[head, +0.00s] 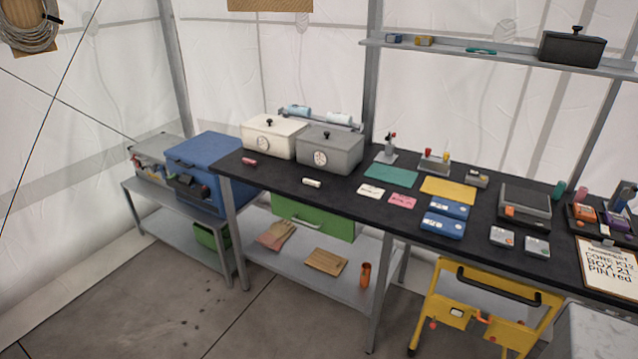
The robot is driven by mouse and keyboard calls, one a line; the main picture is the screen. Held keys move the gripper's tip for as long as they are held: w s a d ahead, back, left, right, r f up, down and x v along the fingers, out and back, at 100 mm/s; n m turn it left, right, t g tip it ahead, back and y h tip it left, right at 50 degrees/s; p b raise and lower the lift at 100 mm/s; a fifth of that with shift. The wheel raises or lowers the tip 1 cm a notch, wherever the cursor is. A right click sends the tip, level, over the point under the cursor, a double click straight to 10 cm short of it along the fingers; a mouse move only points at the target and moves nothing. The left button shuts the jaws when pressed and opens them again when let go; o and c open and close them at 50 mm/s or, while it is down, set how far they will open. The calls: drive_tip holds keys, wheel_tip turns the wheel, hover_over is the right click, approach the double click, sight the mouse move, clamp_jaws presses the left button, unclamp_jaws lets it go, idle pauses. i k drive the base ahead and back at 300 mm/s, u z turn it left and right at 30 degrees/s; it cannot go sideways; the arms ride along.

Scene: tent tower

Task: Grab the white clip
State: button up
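A small white piece (312,183), which looks like the white clip, lies on the black worktop (290,187) near its front edge. It is in front of the grey lidded box (330,151). A similar pink-red piece (249,161) lies farther left, in front of the cream lidded box (275,137). A small pale clip (605,231) also shows at the top of the clipboard (607,268) at far right. My gripper is not in view.
Cards, coloured mats and blue boxes (444,226) crowd the worktop right of the white piece. A green drawer (313,216) hangs below the worktop. A yellow frame (490,307) stands at front right. The floor (190,300) at front left is clear.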

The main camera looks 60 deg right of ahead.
sight(306, 181)
drive_tip(key=u, duration=0.05)
drive_tip(key=i, duration=1)
drive_tip(key=z, duration=0.05)
